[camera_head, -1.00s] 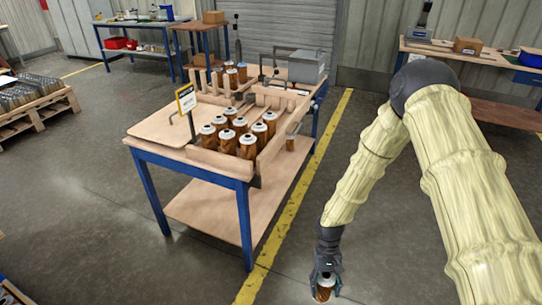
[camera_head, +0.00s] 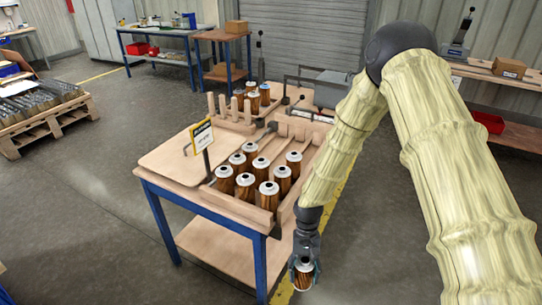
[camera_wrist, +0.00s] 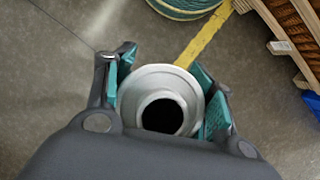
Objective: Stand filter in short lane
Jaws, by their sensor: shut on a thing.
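My gripper (camera_head: 303,262) is shut on a filter (camera_head: 303,279), a brown cartridge with a pale ring-shaped top. The filter hangs upright beside the table's front right corner, below the top's level and apart from it. In the wrist view its grey top (camera_wrist: 161,99) with a dark hole sits between the teal finger pads. On the wooden table (camera_head: 172,163), several filters (camera_head: 249,180) stand in rows between wooden walls at the front. More filters (camera_head: 253,94) stand in a group at the back. I cannot tell which lane is the short one.
A yellow and white sign (camera_head: 202,137) stands at the table's left side. Wooden posts (camera_head: 235,110) rise behind the front rows. A grey box (camera_head: 333,88) sits at the back right, partly behind my arm. A pallet (camera_head: 45,128) stands far left.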

